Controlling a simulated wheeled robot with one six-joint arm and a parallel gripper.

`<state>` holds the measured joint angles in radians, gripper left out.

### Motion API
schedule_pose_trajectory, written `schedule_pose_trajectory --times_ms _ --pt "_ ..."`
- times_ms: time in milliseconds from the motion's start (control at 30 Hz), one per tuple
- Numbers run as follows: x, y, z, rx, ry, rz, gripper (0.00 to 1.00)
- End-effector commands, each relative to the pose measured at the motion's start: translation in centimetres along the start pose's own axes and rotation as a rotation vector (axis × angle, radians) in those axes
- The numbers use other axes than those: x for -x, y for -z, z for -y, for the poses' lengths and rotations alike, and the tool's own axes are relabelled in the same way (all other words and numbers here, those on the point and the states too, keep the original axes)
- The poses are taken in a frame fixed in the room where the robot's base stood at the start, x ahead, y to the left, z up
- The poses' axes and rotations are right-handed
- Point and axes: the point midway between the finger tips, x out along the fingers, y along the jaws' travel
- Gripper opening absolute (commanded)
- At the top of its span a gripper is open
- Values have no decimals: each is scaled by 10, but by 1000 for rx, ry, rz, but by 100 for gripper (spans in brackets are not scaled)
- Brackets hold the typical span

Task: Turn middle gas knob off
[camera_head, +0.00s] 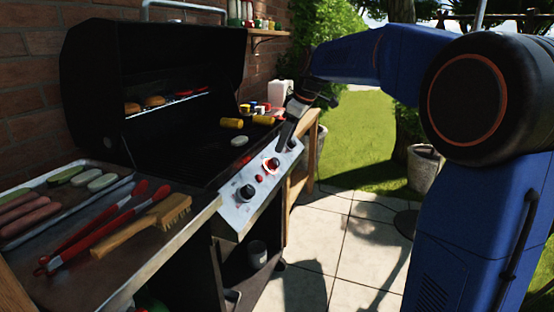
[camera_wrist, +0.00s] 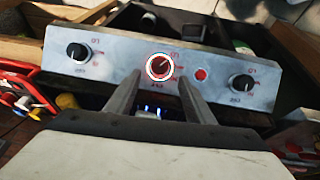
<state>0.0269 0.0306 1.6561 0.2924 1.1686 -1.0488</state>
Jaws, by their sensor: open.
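The middle gas knob (camera_head: 271,165) is on the grill's sloped silver control panel (camera_head: 238,211), with a bright ring around it. In the wrist view the middle knob (camera_wrist: 159,65) is dark with a reddish face inside a glowing red and white ring. I cannot tell whether the fingertips touch the panel.
Black knobs sit at the left (camera_wrist: 78,51) and right (camera_wrist: 241,82), with a red button (camera_wrist: 201,74) between middle and right. The grill lid (camera_head: 150,80) is open. Tongs (camera_head: 95,235) and a brush (camera_head: 150,225) lie on the side shelf.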

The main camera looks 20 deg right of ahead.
Motion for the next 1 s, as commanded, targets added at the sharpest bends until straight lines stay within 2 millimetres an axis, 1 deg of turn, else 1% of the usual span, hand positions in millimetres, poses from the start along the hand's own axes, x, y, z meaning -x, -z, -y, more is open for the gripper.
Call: schedule_pose_trajectory --times_ms 33,300,500,667,933,967,1000 --pt "-10 0 0 0 2 1 49" --pt "-55 0 0 -1 2 1 49" --pt "-76 0 0 0 0 0 49" --pt "-83 0 0 0 0 0 49" --pt "-84 0 0 0 -1 0 49" --pt "-84 0 0 0 -1 0 42" --pt "-84 0 0 0 -1 0 32"
